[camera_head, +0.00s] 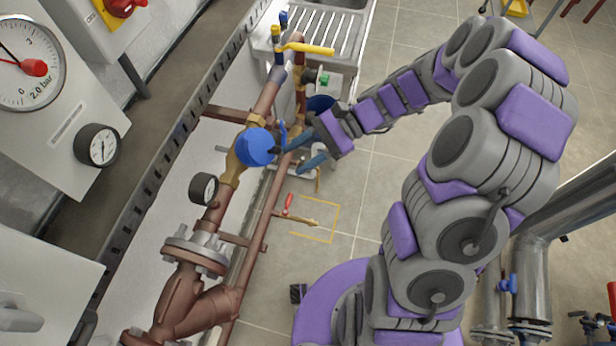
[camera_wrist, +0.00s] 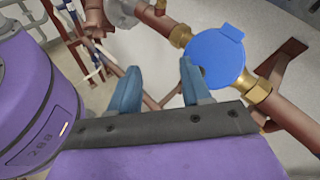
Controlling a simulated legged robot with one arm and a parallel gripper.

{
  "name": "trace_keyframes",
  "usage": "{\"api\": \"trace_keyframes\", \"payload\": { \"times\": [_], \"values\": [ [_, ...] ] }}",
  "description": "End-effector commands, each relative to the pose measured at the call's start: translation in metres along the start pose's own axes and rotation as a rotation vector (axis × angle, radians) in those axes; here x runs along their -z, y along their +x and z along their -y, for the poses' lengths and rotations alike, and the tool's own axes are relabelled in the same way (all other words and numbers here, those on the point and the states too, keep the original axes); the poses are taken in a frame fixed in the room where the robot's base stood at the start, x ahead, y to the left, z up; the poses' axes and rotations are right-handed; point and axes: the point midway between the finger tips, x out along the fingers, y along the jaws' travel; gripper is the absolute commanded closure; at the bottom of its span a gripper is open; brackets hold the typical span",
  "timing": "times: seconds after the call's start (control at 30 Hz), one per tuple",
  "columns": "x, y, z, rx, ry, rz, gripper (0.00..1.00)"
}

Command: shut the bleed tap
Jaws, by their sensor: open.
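My gripper (camera_head: 294,150) is open and empty, beside the blue round lid (camera_head: 257,147) on the copper pipe. In the wrist view the two blue-grey fingers of my gripper (camera_wrist: 160,72) are spread apart. The right finger is close to the blue lid (camera_wrist: 217,58); I cannot tell if they touch. A small tap with a red handle (camera_head: 288,203) and a brass spout sits on a lower copper pipe, over a yellow-marked floor square. It is apart from my gripper and looks like the bleed tap, though no label shows. Its handle setting is unclear.
A yellow lever (camera_head: 305,48) stands on the pipe farther back. A small pressure gauge (camera_head: 204,188) and a flanged copper body (camera_head: 190,270) are nearer. Gauge panels line the left.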

Motion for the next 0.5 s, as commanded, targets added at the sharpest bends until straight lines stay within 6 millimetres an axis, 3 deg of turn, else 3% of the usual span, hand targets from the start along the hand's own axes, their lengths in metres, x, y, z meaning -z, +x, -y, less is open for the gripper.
{"api": "trace_keyframes", "payload": {
  "times": [0.5],
  "values": [
    [-0.045, 0.009, -0.04, -0.212, -0.189, -0.146, 0.52]
  ]
}}
